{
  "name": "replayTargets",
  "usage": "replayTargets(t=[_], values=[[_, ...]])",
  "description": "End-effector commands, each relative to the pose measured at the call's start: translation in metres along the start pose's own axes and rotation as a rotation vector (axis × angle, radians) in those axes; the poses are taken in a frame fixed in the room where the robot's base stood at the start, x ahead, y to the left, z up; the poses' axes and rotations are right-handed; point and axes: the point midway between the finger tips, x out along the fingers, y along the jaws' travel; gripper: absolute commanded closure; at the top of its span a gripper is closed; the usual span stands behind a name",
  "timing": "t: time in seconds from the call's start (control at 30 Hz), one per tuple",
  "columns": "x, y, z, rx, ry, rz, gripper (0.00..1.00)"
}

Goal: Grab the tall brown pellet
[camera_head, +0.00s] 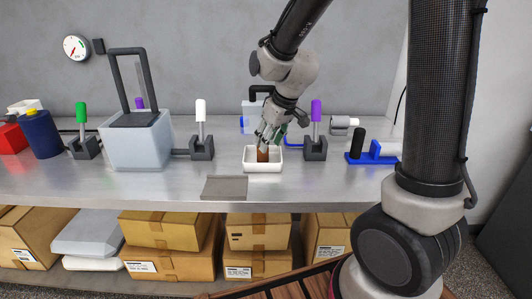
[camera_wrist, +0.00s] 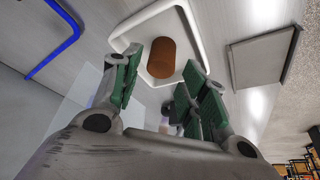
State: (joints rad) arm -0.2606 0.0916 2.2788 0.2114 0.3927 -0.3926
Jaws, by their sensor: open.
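The brown pellet (camera_head: 262,155) stands in a small white tray (camera_head: 263,168) on the metal bench. In the wrist view the pellet (camera_wrist: 147,60) is a plain brown cylinder inside the white tray rim (camera_wrist: 195,25). My gripper (camera_head: 264,139) is just above the tray, pointing down, and partly overlaps the pellet's top in the head view. In the wrist view my gripper's green fingers (camera_wrist: 160,75) are spread apart, with the pellet beyond their tips and roughly between them. I cannot tell whether a finger touches the pellet.
A flat grey plate (camera_head: 225,187) lies in front of the tray. A purple-handled piece (camera_head: 316,148) stands close right of it, and a white-handled one (camera_head: 201,146) to its left. A translucent box (camera_head: 137,142) stands farther left. Blue tubing (camera_wrist: 55,50) shows in the wrist view.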

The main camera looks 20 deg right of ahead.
Motion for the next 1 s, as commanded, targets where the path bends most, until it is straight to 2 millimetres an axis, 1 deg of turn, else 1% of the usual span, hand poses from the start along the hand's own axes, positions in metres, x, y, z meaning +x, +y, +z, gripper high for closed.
replayTargets(t=[0.33, 0.47, 0.63, 0.67, 0.8, 1.0], values=[[0.051, -0.001, -0.001, 0.003, -0.004, -0.001, 0.57], [0.058, -0.001, -0.002, 0.002, -0.002, 0.0, 0.57], [0.058, -0.001, -0.002, 0.002, -0.001, 0.0, 0.57], [0.058, -0.001, -0.002, 0.002, -0.001, 0.0, 0.58], [0.058, -0.001, -0.002, 0.002, -0.001, 0.0, 0.84], [0.058, -0.001, -0.002, 0.002, -0.001, 0.0, 0.84]])
